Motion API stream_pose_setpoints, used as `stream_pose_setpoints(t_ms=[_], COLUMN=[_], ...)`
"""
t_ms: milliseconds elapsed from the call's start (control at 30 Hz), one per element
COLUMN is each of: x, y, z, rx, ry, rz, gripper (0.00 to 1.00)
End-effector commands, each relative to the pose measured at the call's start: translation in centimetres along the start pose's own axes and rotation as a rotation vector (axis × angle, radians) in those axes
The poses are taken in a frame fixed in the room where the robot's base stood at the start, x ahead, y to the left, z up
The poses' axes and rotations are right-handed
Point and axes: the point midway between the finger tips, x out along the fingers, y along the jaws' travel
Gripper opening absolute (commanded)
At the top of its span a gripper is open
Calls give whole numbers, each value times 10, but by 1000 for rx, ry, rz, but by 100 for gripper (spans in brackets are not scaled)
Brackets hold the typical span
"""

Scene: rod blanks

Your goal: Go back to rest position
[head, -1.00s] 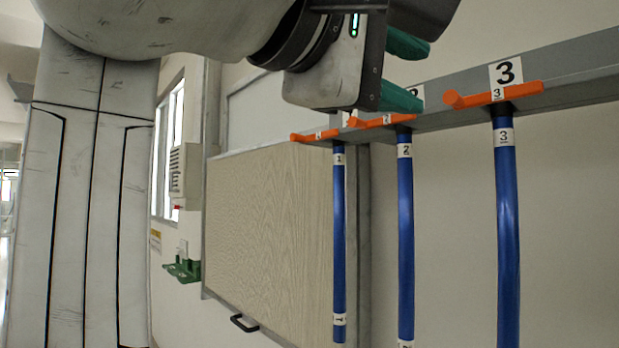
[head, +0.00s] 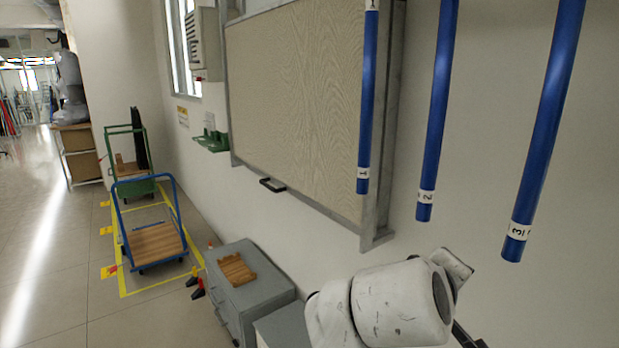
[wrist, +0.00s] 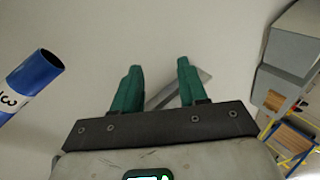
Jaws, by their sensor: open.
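My gripper (wrist: 158,85) shows in the wrist view with its two green fingers apart and nothing between them. In the head view only my white arm shows at the bottom right, and the fingers are out of sight. Three blue rods hang in the head view: rod 1 (head: 369,100), rod 2 (head: 437,115) and rod 3 (head: 545,130). Their upper ends are cut off by the frame. The lower end of a blue rod (wrist: 30,78) marked 3 shows at the left of the wrist view, apart from my fingers.
A grey cabinet (head: 245,300) with a wooden piece (head: 236,270) on top stands left of my arm. A wood-grain panel (head: 290,90) and a green bracket (head: 212,141) are on the wall. A blue cart (head: 152,240) and a green cart (head: 130,150) stand in yellow-marked floor bays. Open floor lies at far left.

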Motion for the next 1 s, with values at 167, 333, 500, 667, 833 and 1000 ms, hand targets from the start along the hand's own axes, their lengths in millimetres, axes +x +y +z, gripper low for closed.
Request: stream_pose_setpoints(t_ms=[167, 333, 500, 667, 833, 1000], x=[49, 68, 61, 32, -3, -21], y=[-76, -144, -206, -258, -293, -307], z=[86, 173, 261, 335, 385, 404], rx=[70, 163, 277, 396, 498, 545], ry=[-72, -164, -283, -412, -525, -574], rz=[-177, -351, -523, -677, -794, -844], gripper=[42, 42, 42, 42, 42, 42])
